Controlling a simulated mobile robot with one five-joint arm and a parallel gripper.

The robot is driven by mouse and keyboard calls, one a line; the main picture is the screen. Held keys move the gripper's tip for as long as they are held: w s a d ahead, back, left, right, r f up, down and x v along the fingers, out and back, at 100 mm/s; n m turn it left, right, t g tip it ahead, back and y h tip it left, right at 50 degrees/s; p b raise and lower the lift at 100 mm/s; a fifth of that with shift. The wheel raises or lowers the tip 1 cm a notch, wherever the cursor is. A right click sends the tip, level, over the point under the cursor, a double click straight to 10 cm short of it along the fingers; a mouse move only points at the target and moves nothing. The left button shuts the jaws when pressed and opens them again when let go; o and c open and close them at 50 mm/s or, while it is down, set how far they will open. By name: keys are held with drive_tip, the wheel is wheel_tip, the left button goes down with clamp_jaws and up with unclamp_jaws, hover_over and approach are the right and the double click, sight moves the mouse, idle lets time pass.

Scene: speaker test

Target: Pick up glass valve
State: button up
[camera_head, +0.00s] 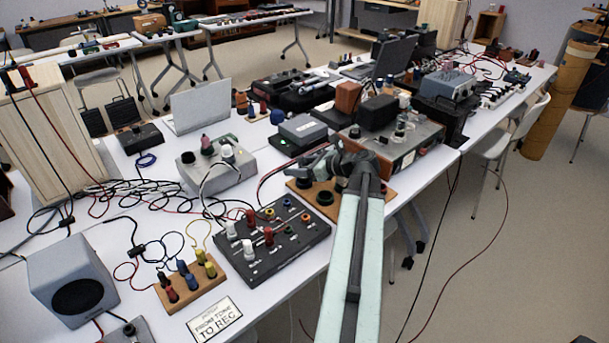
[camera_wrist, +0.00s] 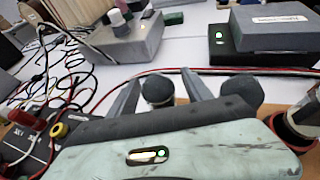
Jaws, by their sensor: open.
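A small clear, glassy piece with a dark base, which looks like the glass valve (camera_head: 400,127), stands upright on top of the grey and orange instrument, right of my gripper. It is too small to be sure of. My gripper (camera_head: 312,166) is over the wooden board near the table's front edge, pointing left and apart from that piece. In the wrist view my gripper (camera_wrist: 200,90) shows two spread fingers with dark round tips and nothing between them. I cannot make out the valve in the wrist view.
The grey and orange instrument (camera_head: 418,146) stands close beside my arm. A grey box with knobs (camera_head: 215,172), a black panel with plugs (camera_head: 272,262) and a grey speaker (camera_head: 72,281) crowd the white table. Loose cables (camera_head: 120,193) tangle at left. Floor at right is mostly clear.

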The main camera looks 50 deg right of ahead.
drive_tip(key=shift+w+f, duration=0.15)
drive_tip(key=shift+w, duration=0.15)
clamp_jaws()
wheel_tip(320, 180, up, 10)
drive_tip(key=p, duration=1)
drive_tip(key=shift+r, duration=0.2)
